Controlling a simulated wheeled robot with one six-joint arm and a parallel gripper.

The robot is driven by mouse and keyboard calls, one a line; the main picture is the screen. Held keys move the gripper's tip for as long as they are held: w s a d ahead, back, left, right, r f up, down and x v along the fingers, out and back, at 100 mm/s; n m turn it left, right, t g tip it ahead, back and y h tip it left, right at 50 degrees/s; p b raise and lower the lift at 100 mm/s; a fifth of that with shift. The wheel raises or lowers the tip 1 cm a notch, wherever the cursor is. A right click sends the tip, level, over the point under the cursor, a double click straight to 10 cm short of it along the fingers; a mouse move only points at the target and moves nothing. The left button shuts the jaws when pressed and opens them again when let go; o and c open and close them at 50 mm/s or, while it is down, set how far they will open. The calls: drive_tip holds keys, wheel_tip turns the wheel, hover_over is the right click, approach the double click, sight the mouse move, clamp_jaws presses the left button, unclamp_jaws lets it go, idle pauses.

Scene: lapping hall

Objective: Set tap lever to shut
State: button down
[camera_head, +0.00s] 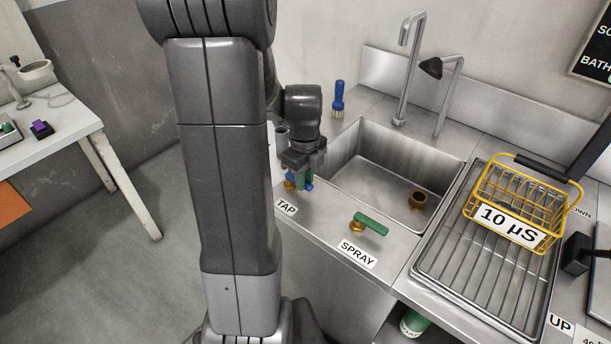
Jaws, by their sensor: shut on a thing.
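The tap lever (309,187) is a small blue handle on a brass valve (289,184), on the steel counter's front edge behind the TAP label (286,206). My gripper (302,180) reaches down over it from above and is shut on the lever. The fingers and my arm hide most of the lever, so its exact angle is hard to tell. The tall tap spout (404,70) stands behind the sink; I cannot make out any water from it.
The sink basin (372,178) lies right of my gripper. A green spray lever (371,223) sits on a brass valve near the SPRAY label (357,254). A yellow wire basket (512,212) stands on the ribbed drainboard (455,268). A blue-handled brush (338,97) stands behind.

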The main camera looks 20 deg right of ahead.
idle(0.3)
drive_tip(key=c, duration=1.3)
unclamp_jaws()
wheel_tip(320, 180, up, 14)
drive_tip(key=shift+f+p, duration=0.1)
drive_tip(key=shift+p, duration=0.55)
wheel_tip(320, 180, down, 14)
drive_tip(key=shift+r+b, duration=0.1)
drive_tip(key=shift+b, duration=0.6)
drive_tip(key=shift+r, duration=0.1)
